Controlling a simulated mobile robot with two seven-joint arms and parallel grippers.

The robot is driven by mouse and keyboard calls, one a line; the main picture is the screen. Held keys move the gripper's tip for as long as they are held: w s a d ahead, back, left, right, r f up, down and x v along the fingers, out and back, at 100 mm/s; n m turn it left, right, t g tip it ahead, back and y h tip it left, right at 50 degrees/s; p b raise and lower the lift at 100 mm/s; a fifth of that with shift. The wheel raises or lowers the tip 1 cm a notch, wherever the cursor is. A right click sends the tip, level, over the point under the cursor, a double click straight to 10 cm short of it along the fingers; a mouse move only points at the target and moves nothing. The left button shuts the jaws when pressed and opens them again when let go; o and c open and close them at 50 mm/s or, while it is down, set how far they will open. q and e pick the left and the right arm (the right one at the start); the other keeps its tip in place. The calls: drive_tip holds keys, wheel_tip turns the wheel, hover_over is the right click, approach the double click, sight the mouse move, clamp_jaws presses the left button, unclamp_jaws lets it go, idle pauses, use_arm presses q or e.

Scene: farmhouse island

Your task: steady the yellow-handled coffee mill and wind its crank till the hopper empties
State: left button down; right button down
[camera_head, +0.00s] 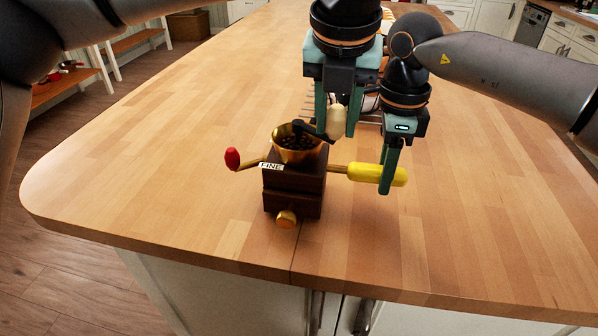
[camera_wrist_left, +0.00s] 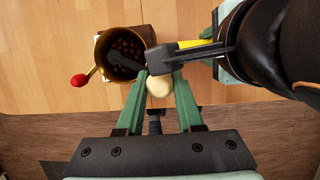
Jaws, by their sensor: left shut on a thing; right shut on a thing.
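The coffee mill (camera_head: 292,188) stands upright on the wooden island top, a dark wood box labelled FINE. Its brass hopper (camera_head: 298,155) holds dark beans, also visible in the left wrist view (camera_wrist_left: 124,52). My left gripper (camera_head: 337,122) is shut on the cream crank knob (camera_head: 336,119), right of the hopper; the knob shows between its fingers in the wrist view (camera_wrist_left: 159,87). The dark crank arm (camera_head: 312,131) runs from the hopper to the knob. My right gripper (camera_head: 388,178) is shut on the yellow handle (camera_head: 366,172) sticking out to the right.
A red-tipped lever (camera_head: 232,158) sticks out left of the mill, and a round knob (camera_head: 287,219) is on its front. A wire rack (camera_head: 310,105) stands behind, partly hidden by my grippers. The island top (camera_head: 150,150) is clear to the left and right; its front edge is close.

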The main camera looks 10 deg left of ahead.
use_arm(q)
drive_tip(key=shift+w, duration=0.25)
idle(0.7)
drive_tip(key=c, duration=0.7)
unclamp_jaws()
drive_tip(key=shift+s, duration=0.1)
drive_tip(key=shift+s+r, duration=0.1)
drive_tip(key=shift+r, duration=3.45)
